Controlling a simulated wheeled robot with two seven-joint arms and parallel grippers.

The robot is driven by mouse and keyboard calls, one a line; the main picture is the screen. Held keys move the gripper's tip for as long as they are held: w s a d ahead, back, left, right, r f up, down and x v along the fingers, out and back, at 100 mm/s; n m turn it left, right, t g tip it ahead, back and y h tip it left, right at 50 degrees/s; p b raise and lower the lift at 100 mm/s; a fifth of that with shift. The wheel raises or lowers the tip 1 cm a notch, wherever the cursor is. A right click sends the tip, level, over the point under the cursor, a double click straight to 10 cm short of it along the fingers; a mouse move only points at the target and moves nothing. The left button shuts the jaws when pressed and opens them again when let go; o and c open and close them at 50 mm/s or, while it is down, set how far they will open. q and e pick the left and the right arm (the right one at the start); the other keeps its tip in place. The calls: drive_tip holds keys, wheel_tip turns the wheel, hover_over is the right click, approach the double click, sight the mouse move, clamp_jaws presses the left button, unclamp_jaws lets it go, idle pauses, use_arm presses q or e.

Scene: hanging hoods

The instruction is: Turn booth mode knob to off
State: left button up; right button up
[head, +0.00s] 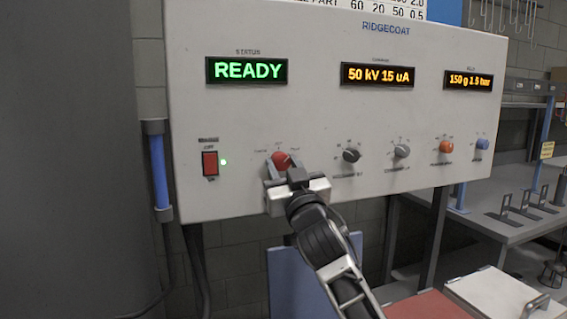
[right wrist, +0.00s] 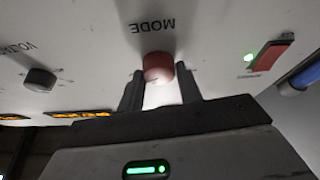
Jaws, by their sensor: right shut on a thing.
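The booth mode knob (head: 281,159) is red and round, on the lower left of the light grey control panel (head: 320,120). In the right wrist view the knob (right wrist: 158,66) sits by the upside-down label MODE. My right gripper (head: 283,168) is shut on it, one finger on each side; both fingers also show in the right wrist view (right wrist: 159,88). The knob's pointer is too small to read, so I cannot tell its setting. The small labels around it are blurred in the head view. My left gripper is not in view.
A red power switch (head: 210,164) with a lit green lamp (head: 223,162) is left of the knob. Black (head: 351,155), grey (head: 402,151), orange (head: 446,146) and blue (head: 482,144) knobs run to the right. The status display (head: 247,70) reads READY. Free space lies in front of the panel.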

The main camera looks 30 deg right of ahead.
drive_tip(key=n+y+p, duration=0.2)
drive_tip(key=n, duration=0.2)
drive_tip(key=shift+d+r, duration=0.1)
drive_tip(key=shift+r, duration=0.05)
drive_tip(key=n+y+p, duration=0.1)
drive_tip(key=n, duration=0.1)
drive_tip(key=shift+n, duration=0.4)
drive_tip(key=n+y, duration=0.1)
drive_tip(key=n, duration=0.1)
drive_tip(key=n+y+p, duration=0.1)
drive_tip(key=n, duration=0.1)
drive_tip(key=shift+s+d+n+y, duration=0.1)
drive_tip(key=shift+d+n+y, duration=0.05)
drive_tip(key=shift+n+y, duration=0.2)
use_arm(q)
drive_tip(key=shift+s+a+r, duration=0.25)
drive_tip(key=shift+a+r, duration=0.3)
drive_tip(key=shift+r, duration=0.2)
use_arm(e)
drive_tip(key=shift+n+g+y, duration=0.5)
drive_tip(key=shift+n+y, duration=0.05)
drive_tip(key=shift+n, duration=0.7)
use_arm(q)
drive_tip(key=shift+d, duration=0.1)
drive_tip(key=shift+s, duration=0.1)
use_arm(e)
drive_tip(key=o, duration=1)
